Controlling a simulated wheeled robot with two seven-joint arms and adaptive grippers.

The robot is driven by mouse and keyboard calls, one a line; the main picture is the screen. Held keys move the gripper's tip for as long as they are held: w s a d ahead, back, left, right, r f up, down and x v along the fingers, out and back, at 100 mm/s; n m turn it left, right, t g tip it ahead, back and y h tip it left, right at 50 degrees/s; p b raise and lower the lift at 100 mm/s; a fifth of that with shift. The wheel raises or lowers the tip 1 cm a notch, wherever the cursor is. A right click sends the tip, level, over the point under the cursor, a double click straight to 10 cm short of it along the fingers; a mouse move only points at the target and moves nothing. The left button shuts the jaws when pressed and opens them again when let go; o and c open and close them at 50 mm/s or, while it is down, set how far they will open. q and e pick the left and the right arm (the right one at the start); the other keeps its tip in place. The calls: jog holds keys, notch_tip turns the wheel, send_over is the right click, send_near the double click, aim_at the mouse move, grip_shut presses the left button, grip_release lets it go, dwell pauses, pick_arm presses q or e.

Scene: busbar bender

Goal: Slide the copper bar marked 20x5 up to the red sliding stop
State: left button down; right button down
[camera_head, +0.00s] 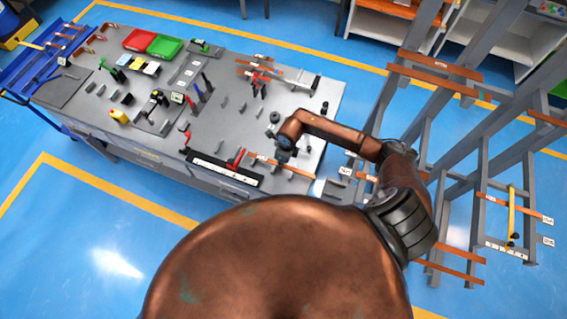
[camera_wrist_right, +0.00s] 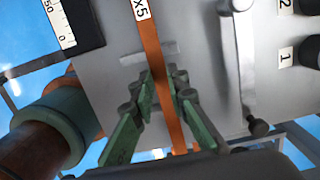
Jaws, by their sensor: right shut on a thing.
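The copper bar (camera_head: 299,171) lies near the front edge of the bench, and its left end is close to the red sliding stop (camera_head: 238,157). I cannot tell whether they touch. In the right wrist view the bar (camera_wrist_right: 152,45) runs up and down, with a white label ending in "x5" near the top. My right gripper (camera_head: 284,151) is over the bar in the head view. In the wrist view its green fingers (camera_wrist_right: 162,88) are closed on both sides of the bar. The red stop is not in the wrist view. My left gripper is not in view.
A black scale with white markings (camera_head: 225,169) lies along the bench's front edge. A grey bar with a knob (camera_wrist_right: 233,60) stands beside the copper bar. Red and green trays (camera_head: 165,46) sit at the back left. Racks with copper bars (camera_head: 440,66) stand to the right.

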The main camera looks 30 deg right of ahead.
jog(key=shift+w+a, duration=0.1)
jog(key=shift+a, duration=0.05)
jog(key=shift+w+a, duration=0.2)
jog(key=shift+w, duration=0.1)
jog(key=c, duration=1.8)
grip_release()
jog(key=shift+r, duration=0.1)
jog(key=r, duration=0.8)
jog(key=s+d+r, duration=0.1)
jog(key=r, duration=0.2)
jog(key=shift+r, duration=0.4)
